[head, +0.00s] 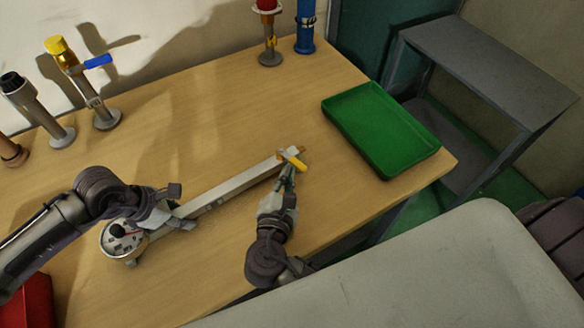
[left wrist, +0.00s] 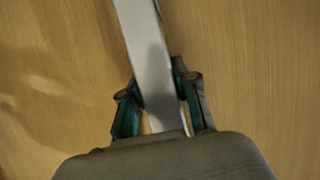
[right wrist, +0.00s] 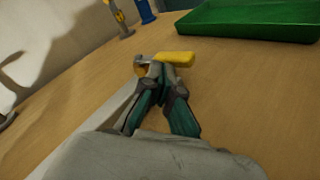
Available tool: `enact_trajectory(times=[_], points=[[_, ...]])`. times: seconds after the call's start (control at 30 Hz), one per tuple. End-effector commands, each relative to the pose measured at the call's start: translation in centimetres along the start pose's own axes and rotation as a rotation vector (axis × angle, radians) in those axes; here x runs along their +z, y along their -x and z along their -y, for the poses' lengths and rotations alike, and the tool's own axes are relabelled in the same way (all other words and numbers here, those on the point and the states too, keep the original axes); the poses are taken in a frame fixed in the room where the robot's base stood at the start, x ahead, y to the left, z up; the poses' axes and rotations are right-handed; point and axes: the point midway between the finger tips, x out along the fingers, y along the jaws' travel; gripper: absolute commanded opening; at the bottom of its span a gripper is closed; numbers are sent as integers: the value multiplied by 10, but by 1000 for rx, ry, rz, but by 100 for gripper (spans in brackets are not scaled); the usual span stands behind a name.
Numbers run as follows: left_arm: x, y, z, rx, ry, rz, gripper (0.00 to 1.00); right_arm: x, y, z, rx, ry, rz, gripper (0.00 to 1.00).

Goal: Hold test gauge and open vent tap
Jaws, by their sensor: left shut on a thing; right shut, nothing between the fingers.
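The test gauge (head: 124,238) has a round white dial at the left end of a long grey metal bar (head: 228,192). The bar lies slanted over the table. At its far right end is the vent tap, with a yellow lever (head: 293,160). My left gripper (head: 176,205) is shut on the bar near the dial; the left wrist view shows its fingers (left wrist: 160,100) on both sides of the bar. My right gripper (head: 289,176) is shut and empty, its tips right at the yellow lever (right wrist: 176,58). I cannot tell whether they touch it.
A green tray (head: 385,130) lies on the wooden table (head: 200,110) at the right. Pipe fittings with yellow (head: 62,52) and black tops stand at the back left. Red and blue fittings (head: 306,25) stand at the back. A red container (head: 32,302) shows at lower left.

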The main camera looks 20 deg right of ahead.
Motion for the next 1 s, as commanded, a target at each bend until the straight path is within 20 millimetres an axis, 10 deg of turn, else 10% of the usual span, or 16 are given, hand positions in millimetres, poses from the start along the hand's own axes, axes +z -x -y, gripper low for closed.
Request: enact_trajectory(times=[1.0], points=[[0,0,0,0,0,-1,0,7,-9,7,0,1,1,0]])
